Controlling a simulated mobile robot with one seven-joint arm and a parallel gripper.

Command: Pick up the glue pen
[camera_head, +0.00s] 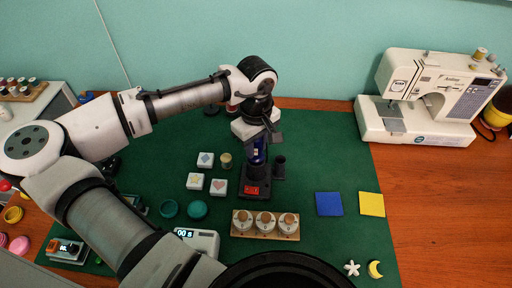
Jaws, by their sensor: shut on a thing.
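The glue pen (257,155) appears to be the dark blue upright body at the middle of the green mat. It stands over or in a small black stand (250,181) with a red display. My gripper (258,141) points down from above and is shut on the pen's upper part. The pen's top is hidden by the gripper. I cannot tell whether the pen's lower end still touches the stand.
A short black post (280,165) stands close right of the pen. White patterned blocks (205,159) lie to the left. A wooden rack of lidded jars (265,235) is in front. A sewing machine (430,95) stands at right.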

